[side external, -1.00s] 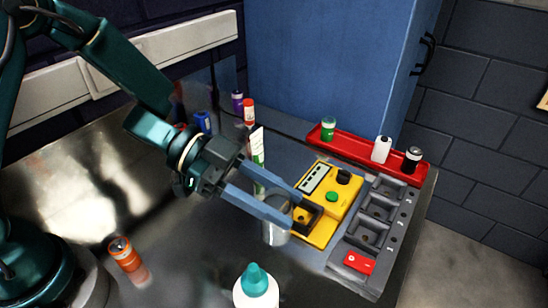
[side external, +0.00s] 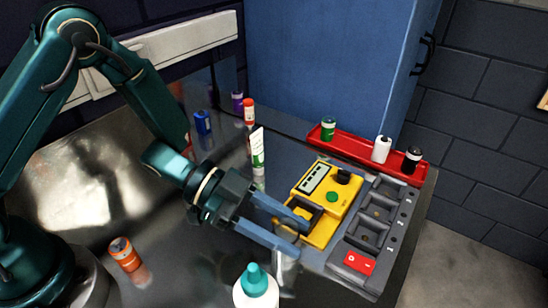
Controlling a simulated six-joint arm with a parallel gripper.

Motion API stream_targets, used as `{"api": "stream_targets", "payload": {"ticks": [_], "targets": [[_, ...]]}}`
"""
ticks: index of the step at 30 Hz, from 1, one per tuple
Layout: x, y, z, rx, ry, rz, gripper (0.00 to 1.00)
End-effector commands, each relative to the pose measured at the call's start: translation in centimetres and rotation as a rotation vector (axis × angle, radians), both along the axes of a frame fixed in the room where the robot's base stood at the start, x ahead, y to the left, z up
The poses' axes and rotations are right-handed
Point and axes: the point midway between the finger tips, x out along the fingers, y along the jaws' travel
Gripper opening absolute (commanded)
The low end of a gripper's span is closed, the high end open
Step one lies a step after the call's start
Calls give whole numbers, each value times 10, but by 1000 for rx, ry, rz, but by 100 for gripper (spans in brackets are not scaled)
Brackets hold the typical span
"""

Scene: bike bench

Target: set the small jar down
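The small jar (side external: 287,264) is a grey, glassy cylinder in the side external view. Only a pale part of it shows below the near finger; the rest is hidden or blurred. I cannot tell whether the jar's base touches the bench.
A white bottle with a teal cap (side external: 256,289) stands close in front. A grey compartment tray (side external: 372,238) with a red switch lies right of the meter. A red tray (side external: 352,142) is behind. A green-and-white tube (side external: 257,150) stands behind the gripper. An orange can (side external: 124,254) stands left.

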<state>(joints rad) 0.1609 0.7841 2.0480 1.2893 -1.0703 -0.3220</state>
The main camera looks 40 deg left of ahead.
Motion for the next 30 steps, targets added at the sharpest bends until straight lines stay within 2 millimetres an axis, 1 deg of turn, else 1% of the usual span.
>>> {"api": "stream_targets", "payload": {"ticks": [1,2,12,14,17,24,30], "targets": [[0,0,0,0,0,0,69],[0,0,0,0,0,0,77],[0,0,1,0,-1,0,77],[0,4,3,0,-1,2,77],[-2,15,8,0,-2,5,77],[-13,58,26,0,-4,9,77],[-22,88,39,2,-2,6,77]]}}
